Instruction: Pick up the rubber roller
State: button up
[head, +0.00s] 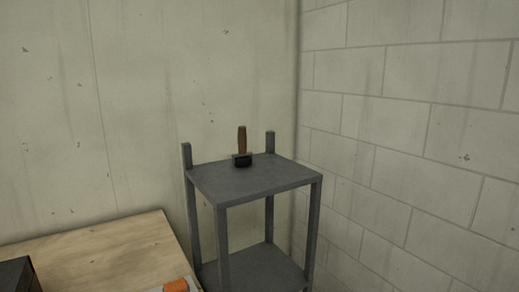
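The rubber roller (242,160) is on the top shelf of a grey stand (255,181), near its back edge. It has a black roller head at the bottom and a brown handle (242,139) pointing up. The handle appears upright, in front of the wall behind it. Nothing touches the roller apart from the shelf. My gripper is not in view.
The grey stand has corner posts rising at the back and a lower shelf (262,270). A wooden table (105,250) stands at lower left, with a dark box (18,275) and an orange item (176,286). Walls close off the back and right.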

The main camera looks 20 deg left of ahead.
aim_at(242, 159)
jog(key=u, duration=0.5)
jog(key=i, duration=0.75)
jog(key=u, duration=0.7)
